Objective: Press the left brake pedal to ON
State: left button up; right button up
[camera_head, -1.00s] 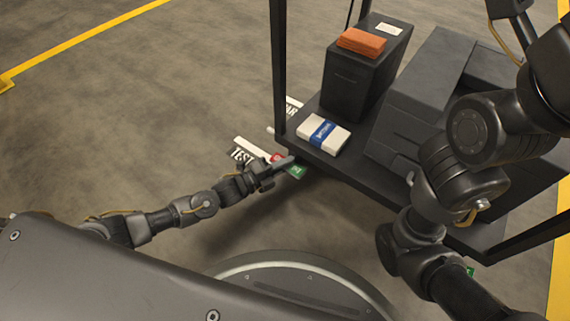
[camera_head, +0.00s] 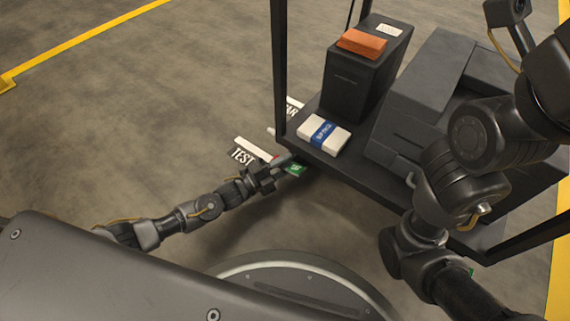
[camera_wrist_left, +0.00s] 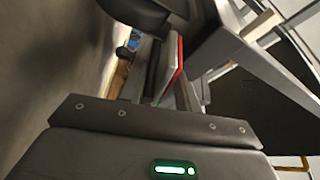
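The left brake pedal is at the near left corner of the dark cart, low by the floor. Its green pad (camera_head: 296,169) shows in the head view, and a sliver of its red pad (camera_head: 276,158) shows behind my left gripper. My left gripper (camera_head: 284,161) lies over the pedal area, its fingers between the red and green parts. Whether it touches the pedal cannot be told. In the left wrist view a red-edged part (camera_wrist_left: 180,58) is beyond the gripper body. The finger gap is not clear. My right arm is at the right; its gripper is not in view.
The cart (camera_head: 340,170) carries a black box (camera_head: 352,85) with an orange stack (camera_head: 362,43), and a white packet with a blue band (camera_head: 323,133). A cart post (camera_head: 279,70) rises above the left corner.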

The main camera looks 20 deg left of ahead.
pick_arm(q)
jog(key=shift+s+a+p, duration=0.25)
jog(key=shift+p, duration=0.05)
jog(key=p+v, duration=0.4)
jog(key=v, duration=0.4)
jog(key=shift+s+a, duration=0.25)
jog(key=shift+a, duration=0.05)
jog(key=shift+s+a+f, duration=0.15)
jog(key=shift+s+a, duration=0.3)
jog(key=shift+s, duration=0.05)
jog(key=shift+s, duration=0.1)
